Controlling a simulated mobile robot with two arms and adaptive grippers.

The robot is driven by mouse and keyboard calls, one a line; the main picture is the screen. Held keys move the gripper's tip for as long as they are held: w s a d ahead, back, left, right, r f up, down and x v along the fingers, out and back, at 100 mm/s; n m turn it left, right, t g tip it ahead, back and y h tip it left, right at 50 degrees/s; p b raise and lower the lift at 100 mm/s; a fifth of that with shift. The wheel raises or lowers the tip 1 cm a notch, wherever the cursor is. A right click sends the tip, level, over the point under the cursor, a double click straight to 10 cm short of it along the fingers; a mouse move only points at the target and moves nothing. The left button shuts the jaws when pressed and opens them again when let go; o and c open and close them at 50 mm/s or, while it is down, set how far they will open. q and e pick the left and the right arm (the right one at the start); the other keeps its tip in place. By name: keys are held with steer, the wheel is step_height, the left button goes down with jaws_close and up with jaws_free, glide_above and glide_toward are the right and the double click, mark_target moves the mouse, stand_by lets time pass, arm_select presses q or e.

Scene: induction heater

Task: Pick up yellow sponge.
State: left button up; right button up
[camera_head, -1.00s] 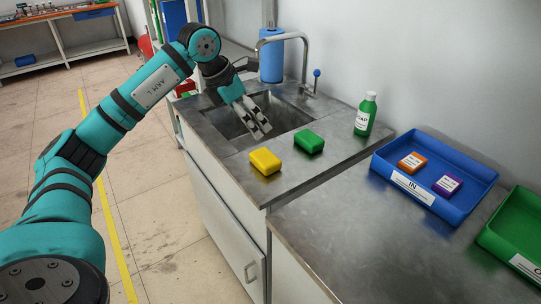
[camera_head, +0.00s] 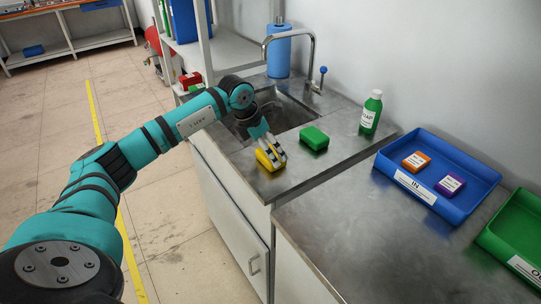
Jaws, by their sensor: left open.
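The yellow sponge (camera_head: 266,160) lies on the steel counter at the front edge of the sink, in the middle of the head view. My left gripper (camera_head: 271,153) is right over it, pointing down, with its fingers open at the sponge. The fingers partly cover the sponge, and I cannot tell whether they touch it. My right gripper is not in view.
A green sponge (camera_head: 314,138) lies close to the right of the yellow one. A green soap bottle (camera_head: 371,112) stands farther right. The sink (camera_head: 285,113) and faucet (camera_head: 312,62) are behind. A blue tray (camera_head: 470,199) holds two small boxes; a green tray (camera_head: 520,228) is beside it.

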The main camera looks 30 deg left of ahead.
arm_select(q)
steer(key=x, duration=0.3)
steer(key=shift+w+f, duration=0.1)
steer(key=shift+f, duration=0.05)
steer(key=shift+c, duration=0.3)
steer(key=c, duration=0.7)
